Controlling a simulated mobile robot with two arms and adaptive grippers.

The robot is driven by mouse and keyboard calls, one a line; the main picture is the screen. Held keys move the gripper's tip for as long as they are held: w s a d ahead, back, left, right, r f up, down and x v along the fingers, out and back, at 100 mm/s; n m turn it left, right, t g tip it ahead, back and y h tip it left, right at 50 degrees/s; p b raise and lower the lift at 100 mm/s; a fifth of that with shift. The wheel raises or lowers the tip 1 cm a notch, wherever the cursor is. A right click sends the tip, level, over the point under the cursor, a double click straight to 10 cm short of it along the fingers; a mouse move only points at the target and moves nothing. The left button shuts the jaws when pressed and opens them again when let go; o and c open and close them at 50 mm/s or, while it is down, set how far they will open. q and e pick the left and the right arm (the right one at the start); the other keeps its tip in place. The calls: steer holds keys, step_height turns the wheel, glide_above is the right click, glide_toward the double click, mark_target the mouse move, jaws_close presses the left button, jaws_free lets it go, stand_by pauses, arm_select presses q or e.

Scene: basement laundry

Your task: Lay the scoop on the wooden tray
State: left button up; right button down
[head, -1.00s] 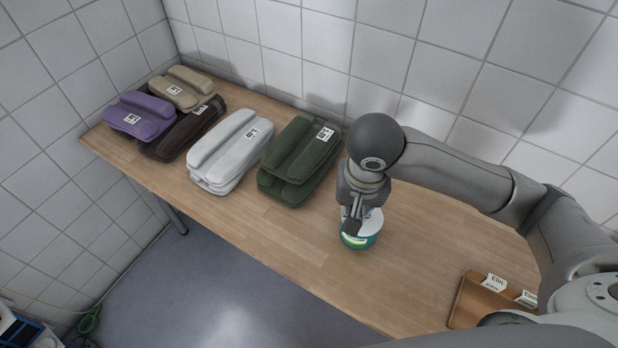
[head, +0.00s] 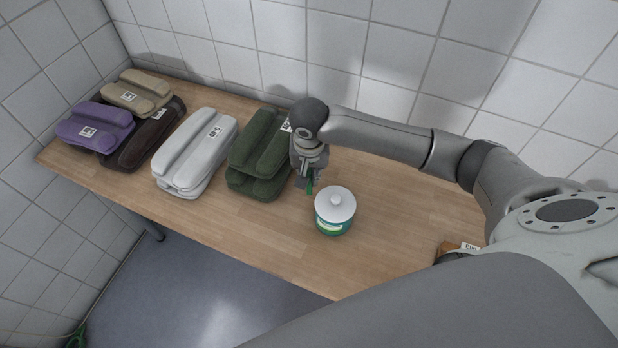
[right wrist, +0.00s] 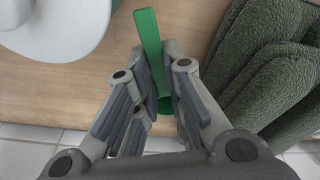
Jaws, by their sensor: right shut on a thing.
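The green scoop (right wrist: 150,40) is between the fingers of my right gripper (right wrist: 157,62), which is shut on it. Its flat handle sticks out past the fingertips, and its rounder part is mostly hidden between the fingers. In the head view my right gripper (head: 306,184) is low over the table, between the green towels and the white-lidded tub, with a sliver of the scoop (head: 309,189) showing. My left gripper is not in view.
The tub (head: 334,218) stands just right of the gripper; its white lid also shows in the right wrist view (right wrist: 62,25). Dark green folded towels (head: 256,160) lie close on the left, then white towels (head: 195,150). Table between tub and tray is clear.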

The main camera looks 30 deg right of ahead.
steer(key=shift+w+d+f, duration=0.25)
steer(key=shift+w+f, duration=0.35)
steer(key=shift+f, duration=1.75)
steer(key=c, duration=1.5)
jaws_free()
steer(key=shift+f, duration=0.1)
